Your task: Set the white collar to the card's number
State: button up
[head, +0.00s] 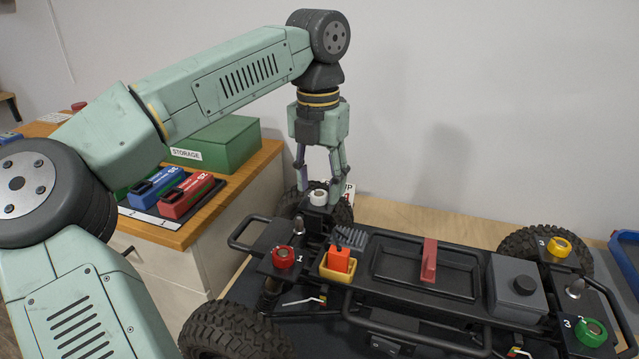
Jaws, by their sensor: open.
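The white collar (318,198) sits on top of a dark post at the crawler's far left corner. My gripper (318,184) points down over it from above. Its fingers are open, one on each side of the collar; I cannot tell whether they touch it. A white card (348,188) with dark letters and a bit of red stands behind the right finger. The finger hides most of it, so its number cannot be read. No number shows by the white collar from here.
Red (283,257), yellow (559,246) and green (590,332) collars sit on the crawler's other corners, marked 1, 3 and 3. An orange block (339,258) stands in a yellow tray. Left, a cabinet holds batteries (187,195) and a green storage box (216,145).

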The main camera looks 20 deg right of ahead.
aim_at(319, 193)
notch_tip(319, 193, up, 11)
dwell(0.3)
